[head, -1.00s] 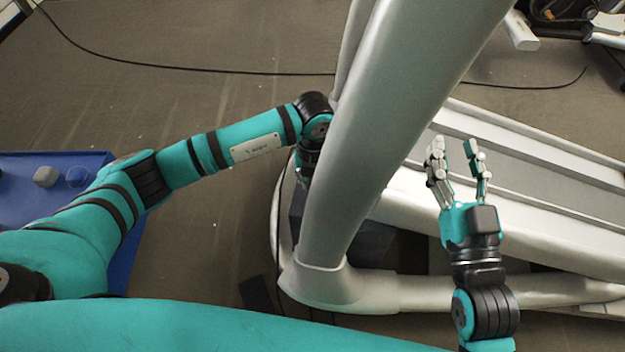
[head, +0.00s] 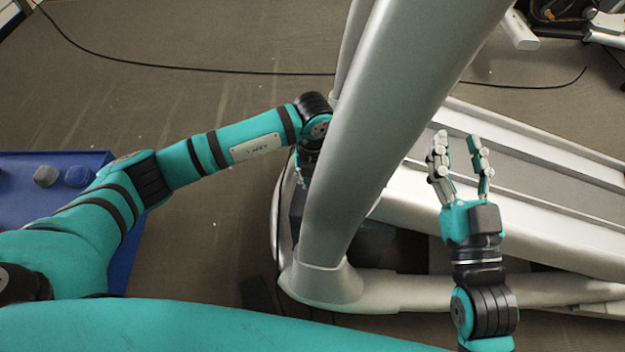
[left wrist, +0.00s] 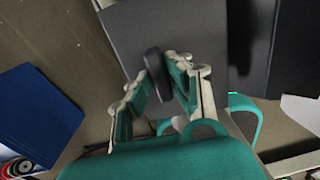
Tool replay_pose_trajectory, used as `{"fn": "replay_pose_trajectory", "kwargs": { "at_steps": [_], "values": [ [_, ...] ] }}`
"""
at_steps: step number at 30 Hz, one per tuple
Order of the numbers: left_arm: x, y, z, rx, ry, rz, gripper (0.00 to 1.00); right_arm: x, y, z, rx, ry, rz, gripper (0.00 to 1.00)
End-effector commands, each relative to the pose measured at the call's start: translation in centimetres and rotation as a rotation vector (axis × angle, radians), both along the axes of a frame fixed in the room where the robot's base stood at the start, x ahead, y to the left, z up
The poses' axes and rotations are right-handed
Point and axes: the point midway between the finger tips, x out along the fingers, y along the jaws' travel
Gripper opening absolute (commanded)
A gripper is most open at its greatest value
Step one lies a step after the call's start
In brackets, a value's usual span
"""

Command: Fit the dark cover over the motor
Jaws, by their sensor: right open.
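A dark grey panel (left wrist: 195,35), which looks like the cover, lies under my left gripper (left wrist: 157,78) in the left wrist view. A black oval grip (left wrist: 155,72) on or above it sits between the left fingers; whether they press on it is unclear. In the head view the left hand (head: 301,172) is mostly hidden by the machine's thick post. Dark housing parts (head: 372,241) show behind the post's foot; I cannot tell whether they are the motor or the cover. My right gripper (head: 460,165) is open and empty, fingers pointing up the picture.
The silver elliptical frame post (head: 390,120) crosses the middle, between my arms. A pale rail (head: 535,140) runs below the right hand. A blue tray (head: 30,215) stands at left and also shows in the left wrist view (left wrist: 35,115). A black cable (head: 190,70) crosses the floor.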

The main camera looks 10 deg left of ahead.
Motion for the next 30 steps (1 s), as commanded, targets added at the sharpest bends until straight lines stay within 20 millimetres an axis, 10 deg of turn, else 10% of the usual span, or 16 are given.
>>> {"fn": "replay_pose_trajectory", "kwargs": {
  "at_steps": [5, 16, 30],
  "values": [
    [-0.1, 0.0, -0.1, 0.001, 0.002, 0.000, 0.42, 0.0, 0.0, -0.1, 0.000, 0.002, 0.000, 0.40],
    [0.0, 0.0, 0.5, 0.000, 0.002, 0.000, 0.43, 0.0, 0.0, -0.2, 0.001, 0.005, 0.001, 0.40],
    [0.0, -0.1, 9.5, 0.000, -0.001, 0.000, 0.43, 0.0, 0.0, -0.1, 0.000, 0.004, -0.001, 0.40]
  ]
}}
